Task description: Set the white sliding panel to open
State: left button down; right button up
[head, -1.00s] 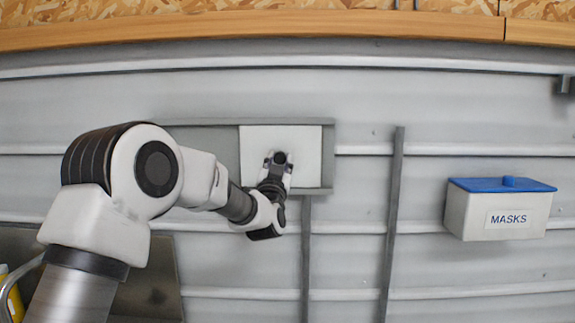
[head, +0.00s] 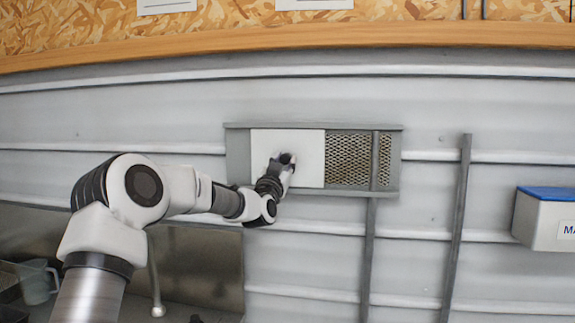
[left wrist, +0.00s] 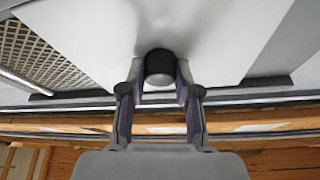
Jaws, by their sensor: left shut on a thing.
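The white sliding panel (head: 304,146) sits in a grey wall frame (head: 238,158). In the head view a perforated mesh (head: 349,160) is uncovered to its right, and a strip of grey frame shows to its left. My left gripper (head: 283,160) is at the panel's lower middle, shut on its dark round knob. In the left wrist view the dark knob (left wrist: 160,62) sits between the two fingers (left wrist: 160,95), with the white panel (left wrist: 215,40) behind it and the mesh (left wrist: 35,45) at upper left. My right gripper is not in view.
A white box with a blue lid (head: 545,215) is at the right edge. A wooden beam (head: 290,45) runs above. A steel basin (head: 195,265) and jug (head: 38,281) are at lower left.

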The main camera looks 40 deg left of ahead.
pick_arm(q)
jog(key=shift+d, duration=0.1)
jog(key=c, duration=0.8)
grip_release()
jog(key=shift+s, duration=0.1)
jog(key=v, duration=1.1)
jog(key=shift+s+f, duration=0.2)
jog(key=shift+s, duration=0.15)
jog(key=shift+d, duration=0.1)
